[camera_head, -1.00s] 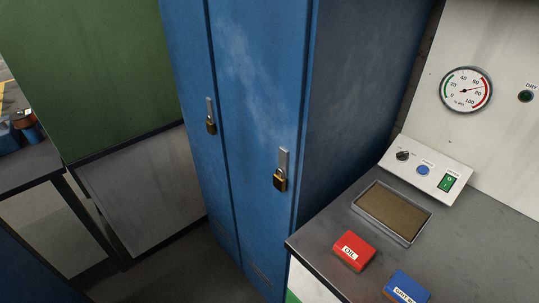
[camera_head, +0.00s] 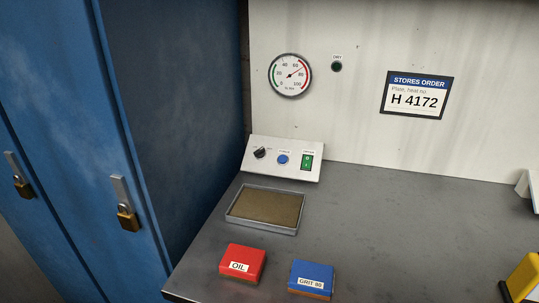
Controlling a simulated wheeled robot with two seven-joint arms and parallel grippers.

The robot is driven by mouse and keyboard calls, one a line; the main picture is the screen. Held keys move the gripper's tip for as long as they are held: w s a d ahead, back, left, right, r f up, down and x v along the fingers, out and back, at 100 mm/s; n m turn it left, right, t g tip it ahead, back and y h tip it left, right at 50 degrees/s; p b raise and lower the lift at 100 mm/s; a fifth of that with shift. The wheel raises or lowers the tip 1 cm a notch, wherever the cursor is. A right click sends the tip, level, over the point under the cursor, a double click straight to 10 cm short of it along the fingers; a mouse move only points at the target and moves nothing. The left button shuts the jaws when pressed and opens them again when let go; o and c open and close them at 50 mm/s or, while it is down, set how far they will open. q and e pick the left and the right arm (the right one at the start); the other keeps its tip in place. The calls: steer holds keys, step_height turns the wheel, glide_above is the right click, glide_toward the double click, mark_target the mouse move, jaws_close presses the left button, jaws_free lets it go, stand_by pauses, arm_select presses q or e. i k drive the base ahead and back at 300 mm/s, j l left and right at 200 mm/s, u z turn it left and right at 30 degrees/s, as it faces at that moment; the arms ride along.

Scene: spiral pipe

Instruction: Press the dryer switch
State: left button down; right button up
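A white sloped control panel (camera_head: 283,158) stands at the back left of the grey bench, against the white wall. It carries a black rotary knob (camera_head: 260,152), a round blue button (camera_head: 283,159) and a green rocker switch (camera_head: 307,161) at its right end. Their labels are too small to read for certain. A dark round lamp (camera_head: 336,67) labelled "DRY" is on the wall above and looks unlit. Neither of my grippers is in view.
A shallow tray (camera_head: 232,216) lies before the panel, with a red OIL block (camera_head: 242,262) and blue GRIT 80 block (camera_head: 311,277) nearer. A gauge (camera_head: 290,75) and H 4172 sign (camera_head: 414,95) hang above. Blue lockers (camera_head: 70,130) stand left. The bench's middle right (camera_head: 420,220) is clear.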

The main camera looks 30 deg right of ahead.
mark_target(307, 160)
steer(key=l+z, duration=0.15)
steer(key=z, duration=0.85)
steer(key=k, duration=0.05)
